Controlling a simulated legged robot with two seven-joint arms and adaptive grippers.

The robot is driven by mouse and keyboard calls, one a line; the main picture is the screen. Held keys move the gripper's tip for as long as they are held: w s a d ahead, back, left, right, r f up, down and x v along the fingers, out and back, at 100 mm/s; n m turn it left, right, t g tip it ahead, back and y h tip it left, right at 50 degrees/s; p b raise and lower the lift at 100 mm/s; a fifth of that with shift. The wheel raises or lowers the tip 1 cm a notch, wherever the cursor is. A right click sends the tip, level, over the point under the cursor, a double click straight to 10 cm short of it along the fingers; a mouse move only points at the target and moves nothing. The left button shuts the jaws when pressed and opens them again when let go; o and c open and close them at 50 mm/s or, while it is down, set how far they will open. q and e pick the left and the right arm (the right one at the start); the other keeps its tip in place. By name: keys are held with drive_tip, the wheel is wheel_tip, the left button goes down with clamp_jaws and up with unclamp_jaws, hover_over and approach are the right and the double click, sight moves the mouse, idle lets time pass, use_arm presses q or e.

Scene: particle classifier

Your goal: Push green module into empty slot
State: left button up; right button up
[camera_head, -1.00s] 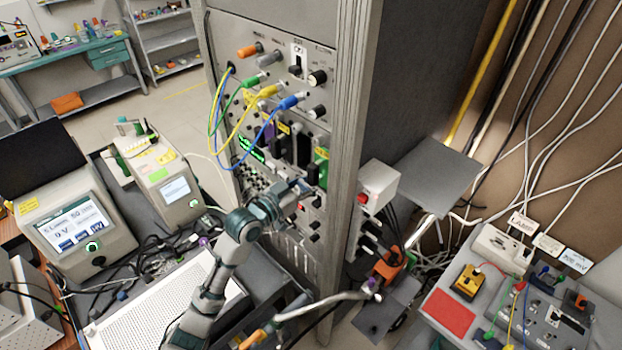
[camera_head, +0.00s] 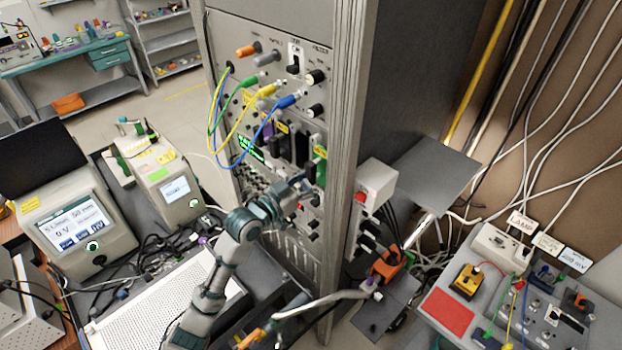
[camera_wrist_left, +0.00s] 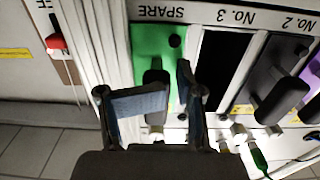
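The green module (camera_head: 319,167) sits in the right-hand bay of the rack's module row. It also shows in the left wrist view, under the SPARE label (camera_wrist_left: 158,55), with a black handle (camera_wrist_left: 155,84). The empty slot (camera_wrist_left: 222,70), a dark opening marked No. 3, is directly beside it; it also shows in the head view (camera_head: 302,150). My left gripper (camera_head: 302,183) is at the front of the green module. In the left wrist view its blue-padded fingers (camera_wrist_left: 163,84) are apart near the handle, which one finger partly hides. I cannot tell whether they touch it. My right gripper is out of view.
A black module (camera_wrist_left: 275,85) and a purple module (camera_wrist_left: 312,75) stand beyond the empty slot. Blue and yellow cables (camera_head: 250,140) hang in front of the rack panel. A rack post (camera_head: 343,150) stands close to the green module's right.

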sight(307, 171)
use_arm(q)
drive_tip(key=shift+a, duration=0.1)
drive_tip(key=v, duration=1.1)
drive_tip(key=shift+s+a, duration=0.25)
drive_tip(key=shift+a, duration=0.05)
drive_tip(key=o, duration=0.3)
drive_tip(key=shift+r, duration=0.2)
drive_tip(key=shift+o, duration=0.7)
drive_tip(key=r, duration=0.3)
drive_tip(key=shift+s, duration=0.25)
drive_tip(key=x, duration=1.1)
drive_tip(key=shift+r, duration=0.1)
drive_tip(key=shift+w+d, duration=0.35)
drive_tip(key=shift+d, duration=0.15)
